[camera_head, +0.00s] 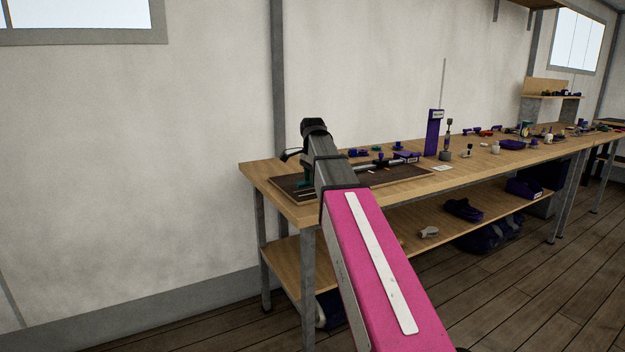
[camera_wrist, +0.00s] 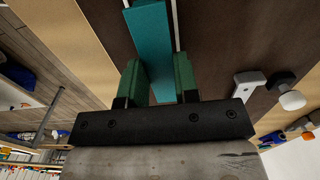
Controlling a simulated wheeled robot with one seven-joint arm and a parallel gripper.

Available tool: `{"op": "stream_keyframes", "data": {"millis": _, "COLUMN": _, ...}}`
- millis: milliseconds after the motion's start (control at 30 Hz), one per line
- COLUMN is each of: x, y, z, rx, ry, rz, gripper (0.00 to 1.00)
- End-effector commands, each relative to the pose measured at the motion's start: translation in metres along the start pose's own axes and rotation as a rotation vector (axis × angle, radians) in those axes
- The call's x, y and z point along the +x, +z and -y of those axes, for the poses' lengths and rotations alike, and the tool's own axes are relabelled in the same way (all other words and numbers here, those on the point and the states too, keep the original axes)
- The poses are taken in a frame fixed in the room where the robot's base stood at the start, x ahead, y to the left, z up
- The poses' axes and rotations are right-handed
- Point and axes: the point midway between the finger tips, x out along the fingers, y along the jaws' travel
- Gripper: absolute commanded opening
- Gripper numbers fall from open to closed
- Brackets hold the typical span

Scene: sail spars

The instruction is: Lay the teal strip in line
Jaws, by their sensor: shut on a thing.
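The teal strip (camera_wrist: 153,40) is a flat, straight piece seen in the wrist view. It runs from the top edge down between the green fingers of my gripper (camera_wrist: 158,82), which is shut on it. It lies over a dark brown board (camera_wrist: 215,50), with thin pale lines on the board beside the strip. I cannot tell whether the strip touches the board. In the head view my gripper (camera_head: 305,178) is over the left end of the dark board (camera_head: 405,175) on the workbench. My arm hides part of the board there, and the strip cannot be made out.
A pale block (camera_wrist: 248,83) and a white-knobbed part (camera_wrist: 291,98) sit right of my gripper in the wrist view. In the head view a purple upright stand (camera_head: 434,133) and several small parts are on the workbench (camera_head: 470,167). A shelf below holds dark bags (camera_head: 463,209).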

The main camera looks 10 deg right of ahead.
Motion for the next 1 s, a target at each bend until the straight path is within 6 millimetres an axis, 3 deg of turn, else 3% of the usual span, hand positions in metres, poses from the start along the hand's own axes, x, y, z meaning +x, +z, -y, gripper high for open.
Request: {"op": "stream_keyframes", "data": {"millis": 1000, "x": 0.021, "y": 0.0, "z": 0.0, "rx": 0.0, "ry": 0.0, "rz": 0.0, "gripper": 0.12}}
